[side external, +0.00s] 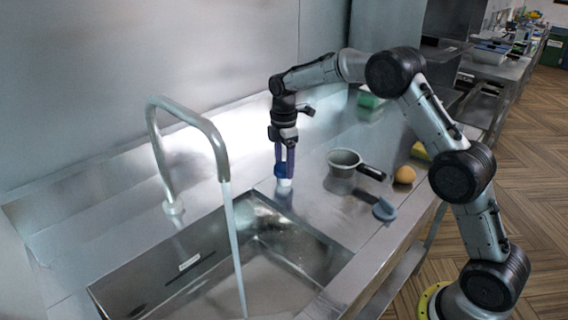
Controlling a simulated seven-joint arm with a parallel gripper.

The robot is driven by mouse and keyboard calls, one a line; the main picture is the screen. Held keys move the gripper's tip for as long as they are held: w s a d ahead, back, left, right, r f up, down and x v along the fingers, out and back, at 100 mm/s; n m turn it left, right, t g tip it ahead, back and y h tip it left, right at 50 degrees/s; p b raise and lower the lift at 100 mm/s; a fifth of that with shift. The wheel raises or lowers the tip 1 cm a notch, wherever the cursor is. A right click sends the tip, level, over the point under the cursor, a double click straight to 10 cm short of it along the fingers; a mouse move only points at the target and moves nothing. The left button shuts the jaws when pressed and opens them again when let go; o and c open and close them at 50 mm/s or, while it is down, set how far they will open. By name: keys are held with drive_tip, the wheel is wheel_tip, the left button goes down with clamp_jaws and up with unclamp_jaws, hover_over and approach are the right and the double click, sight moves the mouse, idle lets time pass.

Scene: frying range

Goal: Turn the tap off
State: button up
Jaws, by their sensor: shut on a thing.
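The tap (213,135) is a tall grey bent spout at the back left of the sink. A stream of water (237,255) runs from its mouth into the metal sink basin (185,265). My gripper (284,168) points straight down just beyond the basin's back right corner. It is shut on a small blue and white knob-like thing (284,182) at the counter surface. The fingers partly hide this thing, and I cannot tell whether it is joined to the tap.
To the right on the counter (318,212) are a grey pan (344,158) with a black handle, a blue-grey utensil (383,208), a brown round thing (404,175) and a yellow block (420,151). A green thing (370,98) lies farther back. A metal wall stands behind.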

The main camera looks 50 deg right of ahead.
sight(284, 167)
drive_tip(key=shift+r+m, duration=0.1)
drive_tip(key=shift+m, duration=1.6)
drive_tip(key=o, duration=1.4)
wheel_tip(284, 167, up, 14)
drive_tip(key=shift+f, duration=0.1)
